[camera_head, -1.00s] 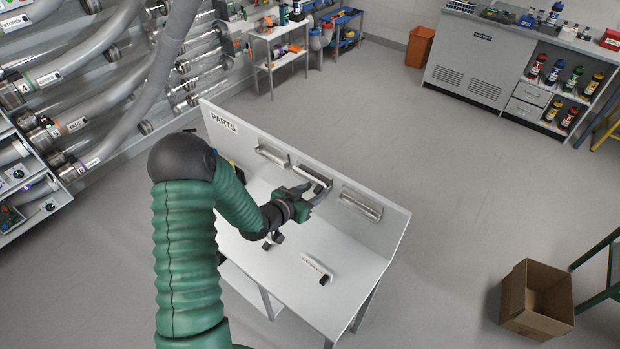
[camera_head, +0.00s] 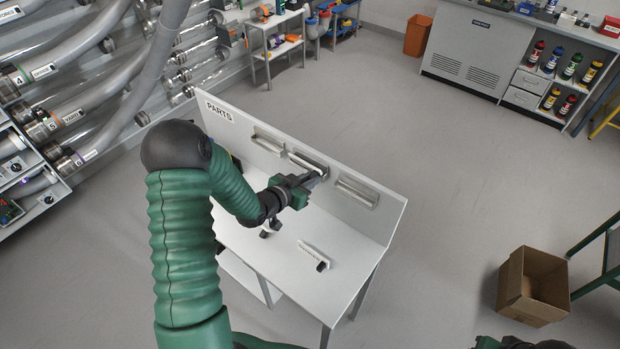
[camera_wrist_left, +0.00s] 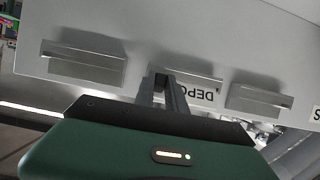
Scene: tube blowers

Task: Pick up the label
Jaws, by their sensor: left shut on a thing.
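A white label (camera_wrist_left: 205,92) with black letters, of which "DEPO" can be read, sits at the middle holder (camera_head: 308,162) on the upright panel of the parts table. My left gripper (camera_head: 318,176) reaches this holder from the front. In the left wrist view its fingers (camera_wrist_left: 164,92) are shut on the label's edge, and they cover part of the label. Another white label-like piece with a dark block (camera_head: 315,254) lies on the tabletop. A dark part at the bottom edge of the head view (camera_head: 522,343) seems to be my right gripper, mostly cut off.
The parts table (camera_head: 300,285) has two other metal holders, left (camera_head: 268,143) and right (camera_head: 357,192), beside the middle one. A small dark piece (camera_head: 268,230) is on the table below my left wrist. An open cardboard box (camera_head: 533,287) stands on the floor at right.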

